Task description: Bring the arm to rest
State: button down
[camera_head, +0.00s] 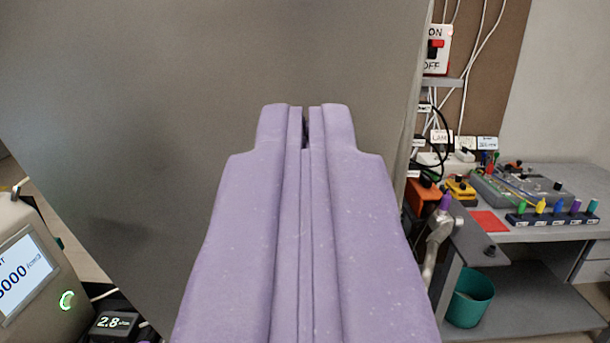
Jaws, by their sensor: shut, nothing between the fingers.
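My gripper (305,108) is purple and points away from the camera in the middle of the view. Its two fingers lie side by side with only a thin dark slit between them. It is shut and holds nothing. A large grey panel (180,90) fills the view behind and around the fingers. I cannot tell how far the fingertips are from this panel.
A device with a lit screen (28,272) and a small display reading 2.8 (114,322) stand at lower left. At right, a grey workbench (545,234) carries a rack of coloured pieces (552,218). A teal bin (470,298) sits below. An ON/OFF switch (436,48) hangs above.

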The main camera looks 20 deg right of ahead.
jog(key=v, duration=0.7)
jog(key=w+a+r+n+g+y+b, duration=0.1)
jog(key=w+a+r+y+b, duration=0.1)
jog(key=r, duration=0.4)
jog(key=w+a+r+y+b, duration=0.1)
jog(key=w+r+y+b, duration=0.15)
jog(key=r, duration=0.45)
jog(key=s+a+r+n+g+y+b, duration=0.2)
jog(key=s+r+g, duration=0.1)
jog(key=s+r, duration=1.3)
jog(key=shift+s+a+n+b, duration=0.15)
jog(key=shift+s+n+b, duration=0.2)
jog(key=shift+s, duration=0.35)
